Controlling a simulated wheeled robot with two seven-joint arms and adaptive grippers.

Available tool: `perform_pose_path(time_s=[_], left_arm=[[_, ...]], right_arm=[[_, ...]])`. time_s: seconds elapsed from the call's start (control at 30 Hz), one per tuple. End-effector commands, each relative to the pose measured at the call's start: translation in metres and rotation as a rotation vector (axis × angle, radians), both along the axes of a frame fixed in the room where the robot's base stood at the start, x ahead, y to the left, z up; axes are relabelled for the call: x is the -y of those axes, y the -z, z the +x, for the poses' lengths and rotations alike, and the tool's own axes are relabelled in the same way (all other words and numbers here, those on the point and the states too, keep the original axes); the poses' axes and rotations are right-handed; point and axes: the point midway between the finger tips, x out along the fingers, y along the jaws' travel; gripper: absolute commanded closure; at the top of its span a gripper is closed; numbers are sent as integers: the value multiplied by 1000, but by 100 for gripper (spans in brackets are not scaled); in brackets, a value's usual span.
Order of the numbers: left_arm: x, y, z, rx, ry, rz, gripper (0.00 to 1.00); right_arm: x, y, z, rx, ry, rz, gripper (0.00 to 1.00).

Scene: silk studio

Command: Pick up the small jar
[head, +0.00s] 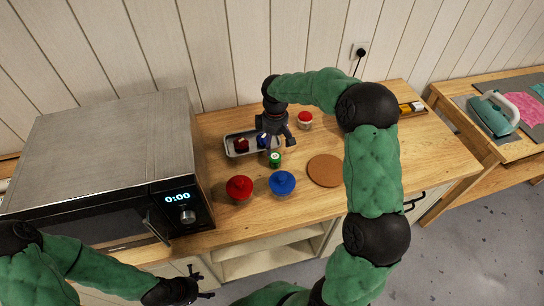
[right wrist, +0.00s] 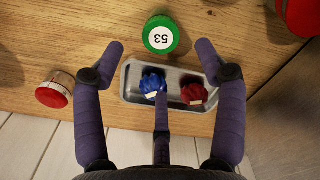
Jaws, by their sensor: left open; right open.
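A small jar with a green lid marked 53 (head: 275,159) stands on the wooden counter just in front of the metal tray; its lid shows in the right wrist view (right wrist: 161,35). A small glass jar with a red lid (head: 305,120) stands further back, and it shows at the left in the right wrist view (right wrist: 55,90). My right gripper (head: 277,142) is open and empty above the tray, its fingers pointing down. In the right wrist view its spread fingers straddle the tray's blue item, with the green lid beyond the fingertips. My left gripper (head: 205,287) is open and empty, low before the counter.
The metal tray (head: 231,152) holds a blue item (right wrist: 152,84) and a dark red item (right wrist: 194,94). A round cork mat (head: 325,171) lies right; a microwave (head: 105,150) stands left.

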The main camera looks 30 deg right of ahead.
Motion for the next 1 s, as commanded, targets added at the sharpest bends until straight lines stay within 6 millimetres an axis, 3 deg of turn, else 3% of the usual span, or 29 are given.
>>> perform_pose_path(time_s=[0.2, 0.47, 0.73, 1.0], left_arm=[[0, 6, 0, 0, 0, 0, 33], [0, 8, 0, 1, 0, 0, 33], [0, 16, 0, 1, 0, 0, 33], [0, 16, 0, 1, 0, 0, 33]], right_arm=[[0, 34, -1, -3, 0, 1, 28], [0, 52, -2, -2, 0, 0, 28], [0, 88, -5, -1, -1, 0, 28], [0, 95, -5, 0, 0, 0, 28]])
